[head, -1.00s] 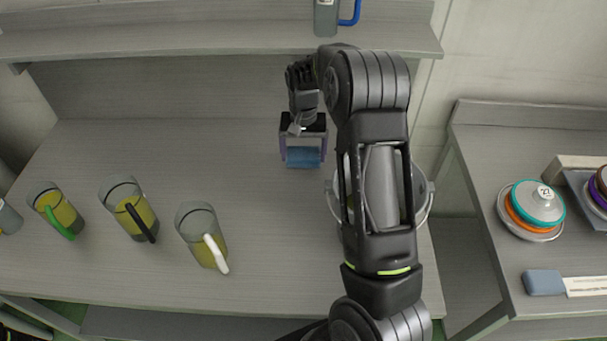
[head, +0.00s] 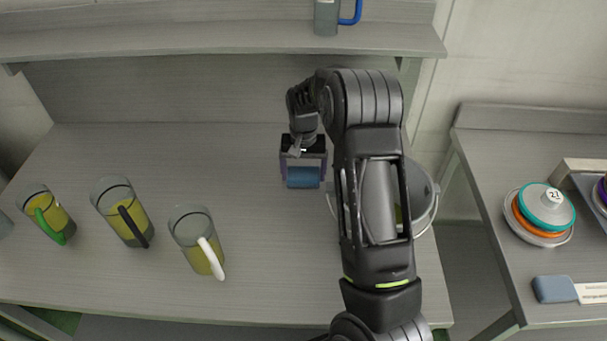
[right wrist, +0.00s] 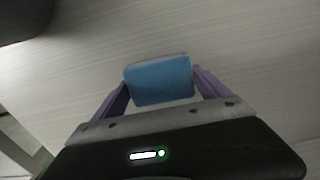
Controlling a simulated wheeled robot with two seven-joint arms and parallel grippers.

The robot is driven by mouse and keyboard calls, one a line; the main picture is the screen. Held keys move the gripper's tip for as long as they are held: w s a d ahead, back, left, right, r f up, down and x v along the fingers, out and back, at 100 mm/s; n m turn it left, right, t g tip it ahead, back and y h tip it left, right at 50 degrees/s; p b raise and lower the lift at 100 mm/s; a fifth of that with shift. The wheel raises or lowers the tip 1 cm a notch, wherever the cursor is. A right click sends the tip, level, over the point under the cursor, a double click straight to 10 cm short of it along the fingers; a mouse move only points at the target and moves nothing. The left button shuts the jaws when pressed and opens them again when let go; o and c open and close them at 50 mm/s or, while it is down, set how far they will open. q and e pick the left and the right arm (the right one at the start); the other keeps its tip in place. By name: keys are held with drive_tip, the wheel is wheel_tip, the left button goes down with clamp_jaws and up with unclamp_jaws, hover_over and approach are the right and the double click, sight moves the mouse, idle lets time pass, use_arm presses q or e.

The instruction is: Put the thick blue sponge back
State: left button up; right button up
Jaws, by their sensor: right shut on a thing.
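The thick blue sponge (head: 303,177) is held between the purple fingers of my right gripper (head: 303,168), over the back middle of the grey bench (head: 230,165). In the right wrist view the sponge (right wrist: 160,80) sits between the two fingertips of the gripper (right wrist: 160,88), with grey bench surface behind it. I cannot tell for sure how high it is above the bench. My left gripper is not in view.
Several jugs with yellow-green liquid, such as the white-handled one (head: 198,240), stand at left. A metal pail (head: 425,200) is partly behind my right arm. A shelf (head: 200,42) runs above. The right-hand bench holds stacked discs (head: 545,210) and a blue-grey block (head: 553,289).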

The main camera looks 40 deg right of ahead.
sight(304, 173)
drive_tip(key=shift+f, duration=0.1)
drive_tip(key=o, duration=1.2)
drive_tip(key=shift+c, duration=0.2)
wheel_tip(304, 173, up, 12)
drive_tip(key=p, duration=0.7)
drive_tip(key=shift+r, duration=0.2)
